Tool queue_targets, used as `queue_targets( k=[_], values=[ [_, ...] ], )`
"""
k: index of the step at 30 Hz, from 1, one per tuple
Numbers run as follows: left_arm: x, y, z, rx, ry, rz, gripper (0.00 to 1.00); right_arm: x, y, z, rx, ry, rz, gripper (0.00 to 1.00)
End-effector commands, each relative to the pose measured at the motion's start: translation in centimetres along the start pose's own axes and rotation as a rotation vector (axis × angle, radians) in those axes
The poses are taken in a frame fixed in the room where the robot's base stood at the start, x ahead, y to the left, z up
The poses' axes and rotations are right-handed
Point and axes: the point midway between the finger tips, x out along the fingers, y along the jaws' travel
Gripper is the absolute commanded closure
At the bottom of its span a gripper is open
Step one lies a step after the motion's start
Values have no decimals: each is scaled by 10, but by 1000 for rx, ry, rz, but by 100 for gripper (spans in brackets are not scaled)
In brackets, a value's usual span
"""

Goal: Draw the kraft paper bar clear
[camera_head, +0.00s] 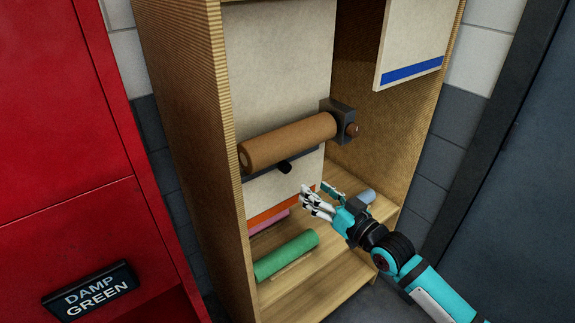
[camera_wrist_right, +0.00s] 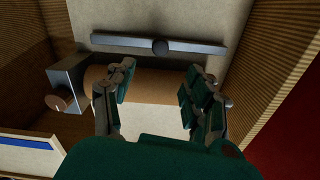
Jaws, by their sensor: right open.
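The kraft paper bar (camera_head: 257,172) is a thin dark grey bar just below a brown paper roll (camera_head: 290,142) in the wooden cabinet. My right gripper (camera_head: 316,200) is open and empty, below and right of the knob in the head view. My left gripper is not in view.
A grey bracket (camera_head: 340,119) holds the roll's right end. Green (camera_head: 287,254), pink and blue-grey rolls lie low in the cabinet. A panel with a blue stripe (camera_head: 412,69) hangs at upper right. A red cabinet (camera_head: 70,190) with a DAMP GREEN sign (camera_head: 92,293) stands left.

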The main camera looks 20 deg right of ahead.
Motion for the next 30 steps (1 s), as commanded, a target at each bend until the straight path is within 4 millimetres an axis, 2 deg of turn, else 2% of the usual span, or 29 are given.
queue_targets(
  k=[1, 9, 15, 21, 30],
  values=[
    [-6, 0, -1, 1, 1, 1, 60, 13, -1, -5, 0, 4, 0, 47],
    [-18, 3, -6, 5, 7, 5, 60, 72, -1, -4, -1, 2, -1, 47],
    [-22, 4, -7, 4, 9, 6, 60, 104, -1, -2, -1, 0, 0, 47],
    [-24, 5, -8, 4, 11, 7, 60, 119, 0, 0, -1, 0, 0, 47],
    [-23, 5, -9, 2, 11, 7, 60, 121, 0, 0, -2, 0, 0, 47]
  ],
)
